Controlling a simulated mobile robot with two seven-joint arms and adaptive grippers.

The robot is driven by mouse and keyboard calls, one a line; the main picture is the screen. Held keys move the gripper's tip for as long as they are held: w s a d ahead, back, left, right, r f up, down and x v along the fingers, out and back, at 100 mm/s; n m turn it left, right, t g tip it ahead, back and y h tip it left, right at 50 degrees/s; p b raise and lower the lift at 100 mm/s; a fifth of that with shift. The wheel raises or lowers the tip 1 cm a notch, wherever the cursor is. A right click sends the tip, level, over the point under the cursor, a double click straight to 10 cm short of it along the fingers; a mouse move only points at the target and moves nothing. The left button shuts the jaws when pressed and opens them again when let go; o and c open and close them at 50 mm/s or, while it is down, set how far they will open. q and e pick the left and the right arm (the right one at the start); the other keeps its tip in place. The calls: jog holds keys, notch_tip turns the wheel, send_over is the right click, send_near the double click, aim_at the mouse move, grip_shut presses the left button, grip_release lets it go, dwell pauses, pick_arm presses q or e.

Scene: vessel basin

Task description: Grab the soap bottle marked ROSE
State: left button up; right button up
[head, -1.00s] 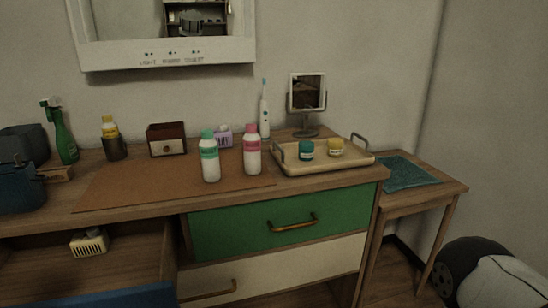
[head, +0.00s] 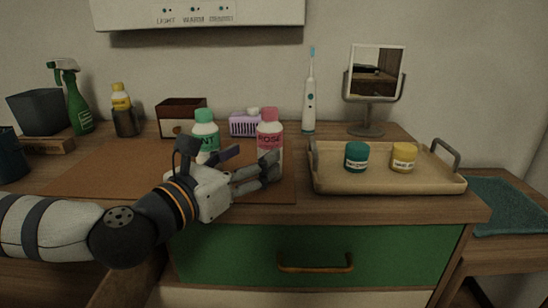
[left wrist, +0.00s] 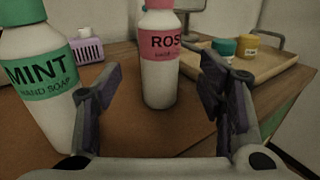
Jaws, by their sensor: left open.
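The ROSE soap bottle (head: 270,131), white with a pink cap and pink label, stands upright on the brown mat (head: 95,178). In the left wrist view the ROSE bottle (left wrist: 159,75) is ahead, between the two fingers and a little beyond them. My left gripper (head: 256,168) is open in front of it; it also shows in the left wrist view (left wrist: 160,95), with nothing held. The MINT soap bottle (head: 206,129), with a green cap and label, stands to the left, partly hidden by the gripper. In the left wrist view the MINT bottle (left wrist: 38,80) is close outside the left finger. My right gripper is not in view.
A tray (head: 385,183) with a teal jar (head: 357,157) and a yellow jar (head: 404,157) stands right of the ROSE bottle. Behind are a purple basket (head: 243,125), a toothbrush (head: 309,100) and a mirror (head: 375,75). The mat's left part is clear.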

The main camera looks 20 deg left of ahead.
aim_at(263, 151)
pick_arm(q)
jog(key=x, duration=0.6)
jog(key=shift+w+f, duration=0.1)
jog(key=shift+w, duration=0.15)
jog(key=c, duration=1.4)
